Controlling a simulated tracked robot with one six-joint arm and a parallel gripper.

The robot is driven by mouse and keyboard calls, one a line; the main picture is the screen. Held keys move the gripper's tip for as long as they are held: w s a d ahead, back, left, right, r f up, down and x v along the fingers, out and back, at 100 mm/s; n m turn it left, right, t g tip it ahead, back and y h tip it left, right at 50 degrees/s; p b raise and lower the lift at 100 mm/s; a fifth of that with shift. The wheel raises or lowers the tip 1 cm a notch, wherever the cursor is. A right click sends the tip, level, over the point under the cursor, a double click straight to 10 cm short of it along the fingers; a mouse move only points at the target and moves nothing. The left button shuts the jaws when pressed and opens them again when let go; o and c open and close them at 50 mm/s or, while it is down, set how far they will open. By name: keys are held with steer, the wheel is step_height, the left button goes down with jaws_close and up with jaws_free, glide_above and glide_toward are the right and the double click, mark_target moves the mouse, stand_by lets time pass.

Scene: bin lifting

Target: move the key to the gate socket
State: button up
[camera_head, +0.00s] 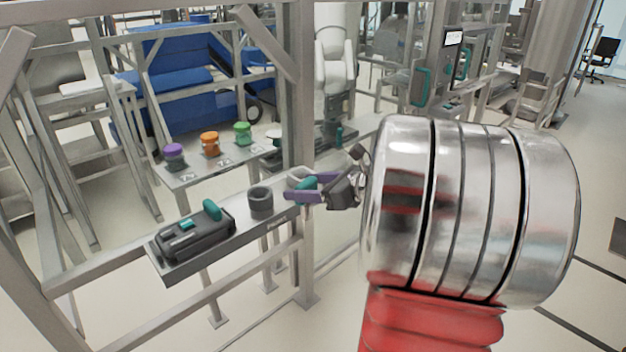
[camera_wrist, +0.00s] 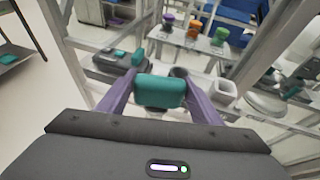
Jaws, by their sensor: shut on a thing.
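A teal block (camera_wrist: 160,92), which looks like the key, is held between the two purple fingers of my gripper (camera_wrist: 158,100) in the wrist view. In the head view my gripper (camera_head: 304,192) is near the right end of the narrow grey shelf, and the teal key (camera_head: 306,183) shows between its fingers. The key is in the air, in front of a white cup. My gripper is shut on it. The gate socket cannot be clearly made out; a frame with teal handles (camera_head: 422,86) and a small screen (camera_head: 453,38) stands at the back right.
A dark case (camera_head: 195,238) with teal parts and a grey cup (camera_head: 260,202) stand on the shelf. Jars with purple (camera_head: 174,151), orange (camera_head: 210,138) and green (camera_head: 242,128) tops stand on a table behind. Metal posts and rails surround the shelf. Open floor lies right.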

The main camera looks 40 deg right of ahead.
steer(key=w+a+f+n+g+y, duration=0.2)
steer(key=w+a+f+n+y, duration=0.1)
steer(key=a+f, duration=1)
steer(key=w+a+f+n+g+y, duration=0.3)
steer(key=a+f+n+y, duration=0.2)
steer(key=a+f, duration=0.9)
steer(key=shift+w+a, duration=0.4)
steer(key=shift+a, duration=0.6)
steer(key=shift+a, duration=0.1)
